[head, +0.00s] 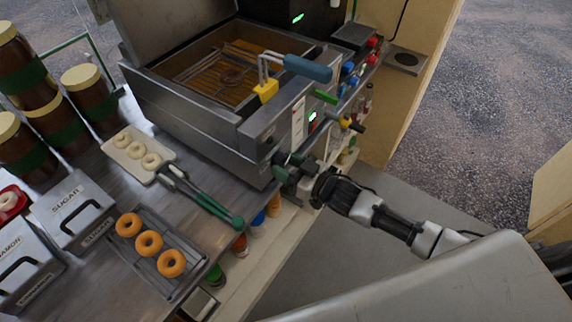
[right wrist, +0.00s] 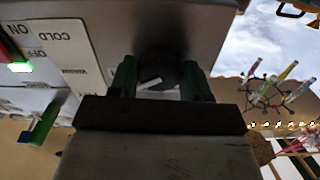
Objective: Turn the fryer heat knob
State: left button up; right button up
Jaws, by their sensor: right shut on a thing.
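The steel fryer (head: 205,125) stands at the back of the counter, with a wire basket in its oil. Its dark round heat knob (right wrist: 160,72) is on the front panel, with a white pointer line lying nearly level, slightly tilted. My right gripper (head: 288,167) reaches the fryer's front from the right. In the right wrist view its green fingers (right wrist: 160,82) stand on either side of the knob and are shut on it. A label reading COLD (right wrist: 60,38) is to the knob's left. My left gripper is not in view.
A green lever (right wrist: 45,122) and a lit green lamp (right wrist: 20,67) are left of the knob in the wrist view. Green-handled tongs (head: 200,198), a rack of doughnuts (head: 188,285) and a sugar box (head: 75,212) occupy the counter. Grey floor (head: 340,245) is clear before the fryer.

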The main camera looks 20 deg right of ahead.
jog(key=n, duration=0.4)
jog(key=shift+n+b, duration=0.35)
jog(key=shift+n, duration=1.15)
jog(key=o, duration=0.9)
jog(key=shift+o, duration=0.2)
jog(key=b+v, duration=0.2)
jog(key=v, duration=0.9)
